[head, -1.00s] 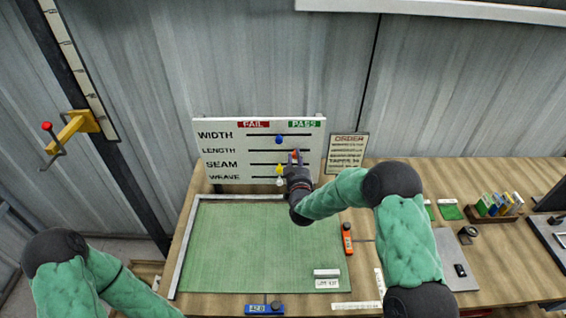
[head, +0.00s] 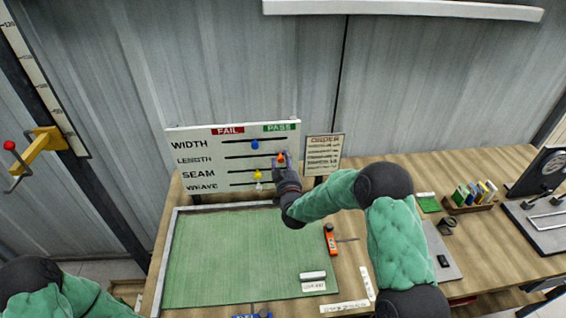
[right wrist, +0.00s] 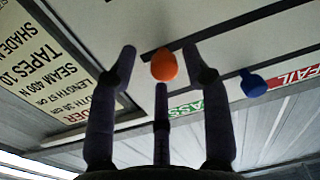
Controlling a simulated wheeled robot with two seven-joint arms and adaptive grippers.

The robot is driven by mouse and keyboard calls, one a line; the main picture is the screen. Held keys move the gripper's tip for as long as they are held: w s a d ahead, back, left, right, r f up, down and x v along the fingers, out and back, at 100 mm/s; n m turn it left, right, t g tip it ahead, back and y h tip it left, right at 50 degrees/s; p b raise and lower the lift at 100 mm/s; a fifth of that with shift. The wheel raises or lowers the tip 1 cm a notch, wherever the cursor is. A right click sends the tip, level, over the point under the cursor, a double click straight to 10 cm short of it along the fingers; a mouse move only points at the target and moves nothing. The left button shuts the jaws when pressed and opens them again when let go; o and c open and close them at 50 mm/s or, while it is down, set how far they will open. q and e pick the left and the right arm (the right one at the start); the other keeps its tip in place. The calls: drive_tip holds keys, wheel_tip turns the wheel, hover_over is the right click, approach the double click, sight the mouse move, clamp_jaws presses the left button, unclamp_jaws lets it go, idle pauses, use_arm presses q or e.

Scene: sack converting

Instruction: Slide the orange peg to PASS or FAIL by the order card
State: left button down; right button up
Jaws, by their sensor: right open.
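The white gauge board (head: 185,150) has rows WIDTH, LENGTH, SEAM and WEAVE, with a red FAIL label (head: 228,131) at left and a green PASS label (head: 278,128) at right. The orange peg (head: 282,157) is in the LENGTH row, toward the PASS end. My right gripper (head: 284,165) is open at this peg. In the right wrist view the orange peg (right wrist: 164,65) shows between its spread fingers; contact cannot be told. The order card (head: 323,155) is right of the board and partly legible in the right wrist view (right wrist: 50,75). My left gripper is out of view.
A blue peg (head: 255,144) is in the WIDTH row, a yellow peg (head: 257,175) in SEAM and a white peg (head: 259,186) in WEAVE. A green mat (head: 225,255) lies below the board. An orange tool (head: 330,239) lies right of the mat.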

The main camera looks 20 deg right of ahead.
drive_tip(key=v, duration=1.2)
